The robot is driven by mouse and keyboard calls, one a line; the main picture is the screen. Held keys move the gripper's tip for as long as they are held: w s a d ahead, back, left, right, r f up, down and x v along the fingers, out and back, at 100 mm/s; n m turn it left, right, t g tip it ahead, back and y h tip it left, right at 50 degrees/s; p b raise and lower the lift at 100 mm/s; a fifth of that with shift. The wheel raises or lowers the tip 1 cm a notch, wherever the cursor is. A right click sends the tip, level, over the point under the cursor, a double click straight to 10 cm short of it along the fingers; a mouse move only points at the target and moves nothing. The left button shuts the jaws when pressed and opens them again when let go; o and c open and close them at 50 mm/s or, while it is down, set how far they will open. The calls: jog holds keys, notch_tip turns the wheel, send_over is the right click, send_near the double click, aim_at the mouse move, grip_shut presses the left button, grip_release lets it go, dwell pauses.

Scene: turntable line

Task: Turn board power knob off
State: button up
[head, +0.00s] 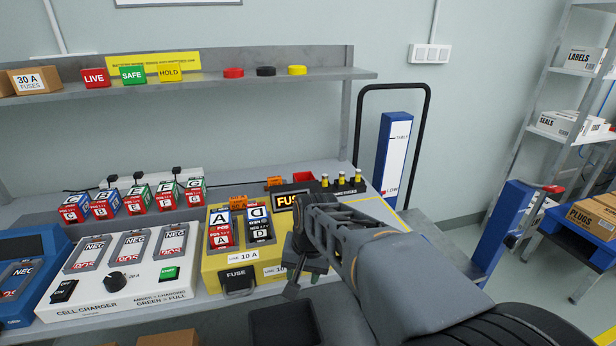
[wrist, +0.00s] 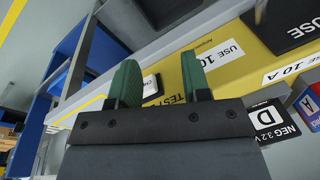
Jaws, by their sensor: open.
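No board power knob can be made out; my gripper (head: 297,280) and arm cover the board's right side in the head view.
The white cell charger (head: 90,300), with a black knob (head: 117,281), stands left of the board. Several small cells (head: 135,200) stand behind it. A shelf (head: 200,82) runs above the bench. A blue-topped cart (head: 575,235) is at the right.

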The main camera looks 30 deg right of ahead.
jog(key=w+d+r+m+y+p, duration=0.2)
jog(key=w+d+r+m+p, duration=0.35)
jog(key=r+m+p, duration=0.2)
jog(key=w+d+r+m+y+p, duration=0.2)
jog(key=w+d+r+m+p, duration=0.3)
jog(key=r, duration=0.4)
jog(key=shift+m+g, duration=0.3)
jog(key=shift+m, duration=0.35)
jog(key=x, duration=0.4)
jog(key=d+x, duration=0.1)
jog(key=x, duration=0.3)
jog(key=p+x, duration=0.1)
jog(key=x, duration=0.3)
jog(key=shift+s+d+f, duration=0.15)
jog(key=shift+s+f, duration=0.25)
jog(key=shift+f, duration=0.1)
grip_shut()
